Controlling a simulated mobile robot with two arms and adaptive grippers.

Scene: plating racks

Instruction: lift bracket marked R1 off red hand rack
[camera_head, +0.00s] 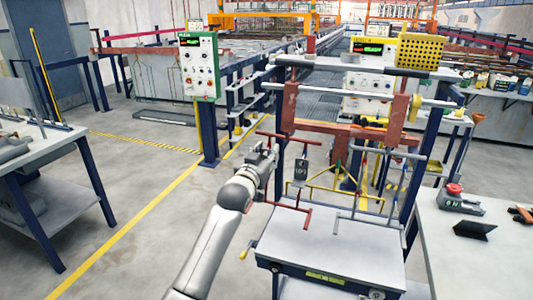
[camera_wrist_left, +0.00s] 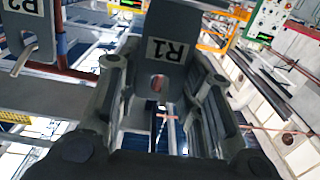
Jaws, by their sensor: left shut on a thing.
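My left gripper (camera_head: 265,153) is at the left end of the red hand rack (camera_head: 290,138). In the left wrist view its two fingers (camera_wrist_left: 155,80) stand on either side of a grey bracket marked R1 (camera_wrist_left: 170,50), and it is shut on this bracket. The label shows upside down and a hole shows below it. In the head view, the R1 bracket is mostly hidden by the gripper. A second bracket, marked R2 (camera_wrist_left: 28,32), hangs by a red bar (camera_wrist_left: 65,70); it also shows in the head view (camera_head: 301,170). I cannot tell whether R1 touches the rack.
A grey-topped table (camera_head: 330,250) stands below the rack. A grey rack (camera_head: 375,152) and yellow rods stand to the right. A control panel (camera_head: 200,65) on a blue post is behind left. A side table (camera_head: 40,150) is at the left, with clear floor between.

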